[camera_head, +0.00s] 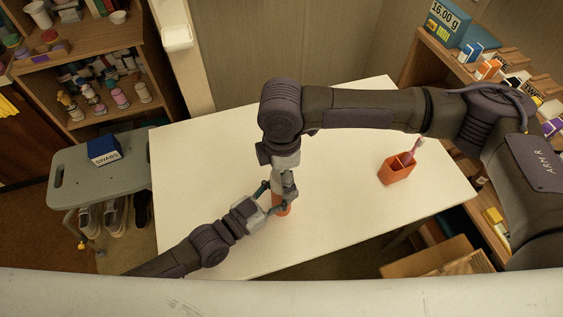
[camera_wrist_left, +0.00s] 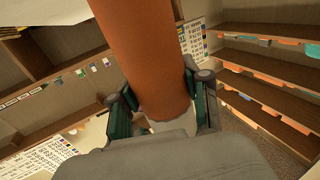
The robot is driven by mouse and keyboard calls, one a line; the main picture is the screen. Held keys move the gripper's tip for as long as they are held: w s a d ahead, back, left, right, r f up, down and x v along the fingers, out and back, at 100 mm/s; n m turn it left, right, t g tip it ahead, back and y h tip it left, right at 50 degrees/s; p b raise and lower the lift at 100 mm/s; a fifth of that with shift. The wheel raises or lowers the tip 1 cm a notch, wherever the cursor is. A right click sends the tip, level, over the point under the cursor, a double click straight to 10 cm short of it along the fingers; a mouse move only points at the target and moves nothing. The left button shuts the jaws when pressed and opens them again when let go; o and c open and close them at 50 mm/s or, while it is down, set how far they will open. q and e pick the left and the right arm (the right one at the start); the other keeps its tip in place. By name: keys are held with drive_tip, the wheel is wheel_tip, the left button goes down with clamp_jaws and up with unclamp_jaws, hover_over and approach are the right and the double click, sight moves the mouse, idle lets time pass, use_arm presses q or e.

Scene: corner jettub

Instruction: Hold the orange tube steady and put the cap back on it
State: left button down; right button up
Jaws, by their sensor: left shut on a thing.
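The orange tube (camera_head: 281,206) is near the front middle of the white table, mostly covered by my grippers. My left gripper (camera_head: 268,203) comes in from the left and is shut around the tube. In the left wrist view the tube (camera_wrist_left: 145,50) is large, between the two fingers of my left gripper (camera_wrist_left: 160,108). My right gripper (camera_head: 285,197) points down right over the tube's top end; its fingertips are small and overlap the tube, so I cannot tell whether they hold anything. I cannot make out the cap; it may be hidden by my right gripper.
An orange holder (camera_head: 396,171) with a toothbrush-like item (camera_head: 413,152) stands on the right of the white table (camera_head: 200,150). A grey stool (camera_head: 95,180) with a blue swabs box (camera_head: 103,150) is at the left. Shelves stand at both back corners. The table's left and back are clear.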

drive_tip(key=shift+f, duration=0.95)
drive_tip(key=c, duration=1.3)
drive_tip(key=o, duration=1.4)
drive_tip(key=shift+r, duration=0.15)
wheel_tip(320, 180, up, 12)
drive_tip(key=shift+f, duration=0.1)
